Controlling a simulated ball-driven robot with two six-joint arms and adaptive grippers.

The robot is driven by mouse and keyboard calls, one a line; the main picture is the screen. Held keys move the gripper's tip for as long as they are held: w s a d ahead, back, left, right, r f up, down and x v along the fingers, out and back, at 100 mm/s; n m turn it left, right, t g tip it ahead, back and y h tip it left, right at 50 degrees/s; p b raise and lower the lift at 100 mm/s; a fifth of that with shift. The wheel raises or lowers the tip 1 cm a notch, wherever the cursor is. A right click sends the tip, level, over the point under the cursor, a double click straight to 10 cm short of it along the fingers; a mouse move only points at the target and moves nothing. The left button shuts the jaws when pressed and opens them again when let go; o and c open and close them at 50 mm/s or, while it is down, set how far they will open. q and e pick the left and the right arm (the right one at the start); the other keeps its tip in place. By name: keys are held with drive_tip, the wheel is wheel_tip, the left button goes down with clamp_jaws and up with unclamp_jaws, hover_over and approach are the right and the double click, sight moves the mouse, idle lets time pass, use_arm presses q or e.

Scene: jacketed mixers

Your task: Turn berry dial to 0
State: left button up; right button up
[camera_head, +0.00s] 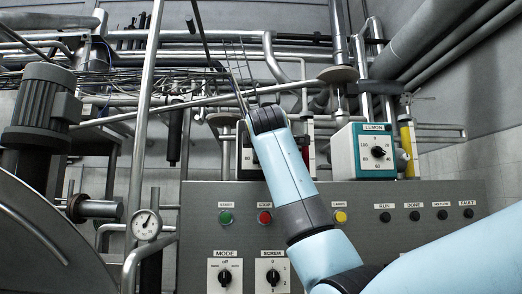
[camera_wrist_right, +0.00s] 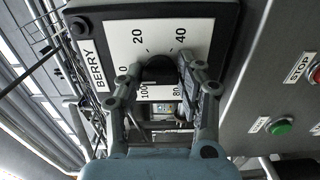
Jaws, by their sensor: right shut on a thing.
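The berry dial is a black knob (camera_wrist_right: 157,72) on a white scale plate marked 0, 20, 40, 80 and 100, with a BERRY label (camera_wrist_right: 98,67) beside it in the right wrist view. My right gripper (camera_wrist_right: 160,64) is shut on the knob, one finger on each side. The fingers cover part of the scale, and I cannot tell which number the knob points at. In the head view my right arm hides most of the berry box (camera_head: 244,160), and the knob is hidden. My left gripper is not in view.
A teal-edged LEMON dial box (camera_head: 376,150) stands to the right on the grey control panel (camera_head: 400,215). The panel carries a green START button (camera_head: 225,217), a red STOP button (camera_head: 265,217), and MODE (camera_head: 224,277) and SCREW (camera_head: 273,277) knobs. Pipes fill the space behind.

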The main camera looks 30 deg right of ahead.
drive_tip(key=shift+f, duration=0.2)
drive_tip(key=o, duration=1.2)
drive_tip(key=shift+r, duration=0.1)
drive_tip(key=shift+c, duration=0.2)
drive_tip(key=v, duration=1.2)
